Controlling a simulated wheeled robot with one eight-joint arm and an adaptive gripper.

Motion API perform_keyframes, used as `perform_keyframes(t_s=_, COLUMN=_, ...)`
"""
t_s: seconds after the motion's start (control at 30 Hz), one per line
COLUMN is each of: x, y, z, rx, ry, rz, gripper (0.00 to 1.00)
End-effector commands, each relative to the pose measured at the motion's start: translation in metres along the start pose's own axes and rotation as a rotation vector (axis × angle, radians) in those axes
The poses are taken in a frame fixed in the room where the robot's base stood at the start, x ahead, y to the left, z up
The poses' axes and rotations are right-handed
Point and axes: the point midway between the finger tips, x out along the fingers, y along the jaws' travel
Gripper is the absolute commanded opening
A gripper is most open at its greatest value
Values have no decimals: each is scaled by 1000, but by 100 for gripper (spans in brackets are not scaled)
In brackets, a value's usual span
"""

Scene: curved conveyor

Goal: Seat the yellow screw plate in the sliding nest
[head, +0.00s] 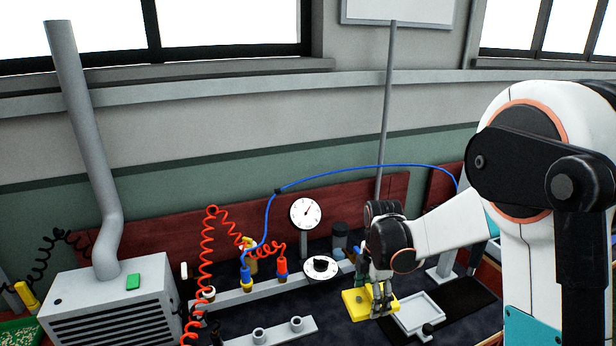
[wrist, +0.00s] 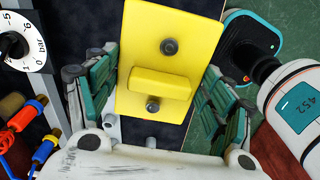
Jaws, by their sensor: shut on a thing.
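The yellow screw plate (head: 353,304) is flat, with a raised yellow grip block and two dark screws, which show in the wrist view (wrist: 178,72). My gripper (head: 380,296) is shut on it, and its jointed fingers lie on both sides of the plate in the wrist view (wrist: 158,90). The fingertip contact is hard to see. A pale, square, rimmed tray, apparently the sliding nest (head: 421,312), lies to the right of the plate in the head view. The plate is apart from it. I cannot tell the plate's height above the bench.
A rail (head: 232,299) with blue and red connectors and coiled hoses is to the left. A round gauge (head: 305,213) and a white dial (head: 321,268) stand behind. A bracket with two pegs (head: 272,332) is in front. A grey vented box (head: 112,305) stands far left.

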Motion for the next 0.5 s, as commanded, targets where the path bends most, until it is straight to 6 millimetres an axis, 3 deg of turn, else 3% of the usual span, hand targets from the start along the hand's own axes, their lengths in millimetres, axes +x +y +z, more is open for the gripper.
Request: perform_keyframes(t_s=0.5, x=25, y=-26, z=-5, rx=859, ry=0, rz=0, gripper=45)
